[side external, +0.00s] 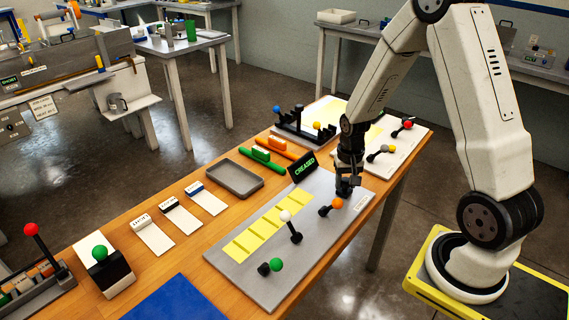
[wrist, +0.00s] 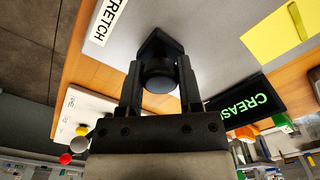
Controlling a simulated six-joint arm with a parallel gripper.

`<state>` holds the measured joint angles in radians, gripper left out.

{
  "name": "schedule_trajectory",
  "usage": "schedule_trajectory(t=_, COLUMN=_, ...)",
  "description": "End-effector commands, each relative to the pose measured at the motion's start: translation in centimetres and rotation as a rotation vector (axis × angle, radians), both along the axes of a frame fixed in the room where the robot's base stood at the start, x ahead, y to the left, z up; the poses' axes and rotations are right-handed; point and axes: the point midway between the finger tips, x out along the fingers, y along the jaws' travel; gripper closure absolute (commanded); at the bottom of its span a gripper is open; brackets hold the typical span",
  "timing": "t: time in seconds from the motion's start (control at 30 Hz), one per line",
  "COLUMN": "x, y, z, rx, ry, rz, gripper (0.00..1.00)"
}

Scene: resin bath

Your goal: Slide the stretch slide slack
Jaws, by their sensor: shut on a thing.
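The grey panel (side external: 245,278) carries levers with green (side external: 276,265), white (side external: 285,215) and orange (side external: 338,203) knobs and a row of yellow strips (side external: 263,232). My gripper (side external: 346,190) is down at the panel's far right end, near a small label. In the wrist view my gripper (wrist: 160,68) has its two fingers on either side of a dark round knob (wrist: 160,82), shut on it. The knob sits on a black block (wrist: 157,45) beside the STRETCH label (wrist: 107,18). In the side view the knob is hidden by my gripper.
A black sign reading CREASED (side external: 302,167) stands at the panel's back edge, close to my gripper. A white board (side external: 400,142) with red, yellow and grey knobs lies farther right. A grey tray (side external: 235,179) and orange and green pieces sit behind the panel.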

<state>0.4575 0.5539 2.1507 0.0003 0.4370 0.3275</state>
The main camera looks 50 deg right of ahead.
Motion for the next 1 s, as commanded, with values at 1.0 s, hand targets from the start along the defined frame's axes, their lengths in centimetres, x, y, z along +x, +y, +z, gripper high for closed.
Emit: schedule_trajectory(t=1.0, x=7.2, y=0.0, z=0.1, rx=-0.002, ry=-0.008, rz=0.001, gripper=1.0)
